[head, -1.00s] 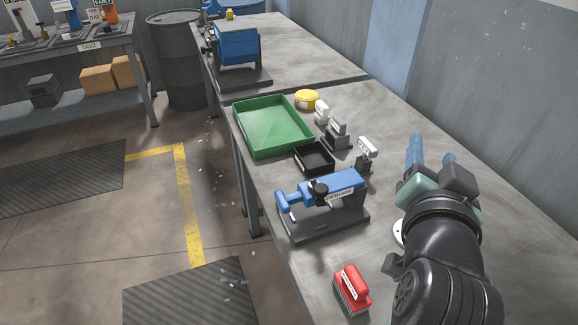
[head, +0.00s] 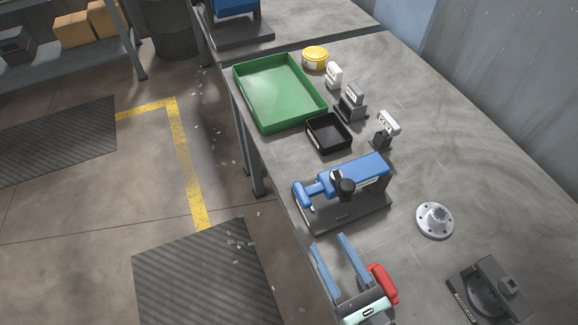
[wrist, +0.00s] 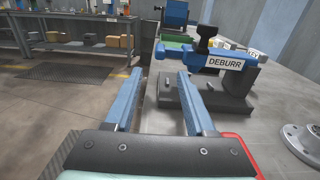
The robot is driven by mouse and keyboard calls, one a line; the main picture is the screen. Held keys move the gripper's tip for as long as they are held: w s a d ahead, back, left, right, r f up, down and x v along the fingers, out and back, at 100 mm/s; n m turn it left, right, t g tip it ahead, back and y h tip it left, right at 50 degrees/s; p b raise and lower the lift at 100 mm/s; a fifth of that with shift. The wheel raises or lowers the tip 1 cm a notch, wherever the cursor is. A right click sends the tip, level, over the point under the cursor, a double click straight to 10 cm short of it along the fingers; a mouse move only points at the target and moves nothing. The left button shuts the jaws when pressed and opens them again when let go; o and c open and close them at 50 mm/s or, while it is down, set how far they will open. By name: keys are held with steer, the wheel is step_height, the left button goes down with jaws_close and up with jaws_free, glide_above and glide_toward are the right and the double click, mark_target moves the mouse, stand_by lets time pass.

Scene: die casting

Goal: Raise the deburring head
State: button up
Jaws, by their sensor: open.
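The deburring head is a blue arm (head: 358,176) with a black knob, mounted on a dark base plate (head: 350,216) on the bench. It lies roughly level over the plate in the head view. In the wrist view the blue head (wrist: 205,58) carries a DEBURR label and stands ahead and to the right. My gripper (head: 332,244) is open and empty, in front of the station near the bench's front edge. Its two blue fingers (wrist: 155,78) point toward the station, apart from it.
A red brush (head: 384,282) lies beside my gripper. A grey flanged part (head: 435,220) and a dark fixture (head: 495,290) are to the right. A black tray (head: 328,145), green tray (head: 244,78), small labelled blocks (head: 350,104) and a yellow tin (head: 315,57) stand behind the station.

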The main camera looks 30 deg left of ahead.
mark_target(309, 207)
steer(key=x, duration=1.3)
steer(key=shift+w+a+r, duration=0.1)
steer(key=shift+a+r, duration=0.05)
jaws_close()
stand_by(1.1)
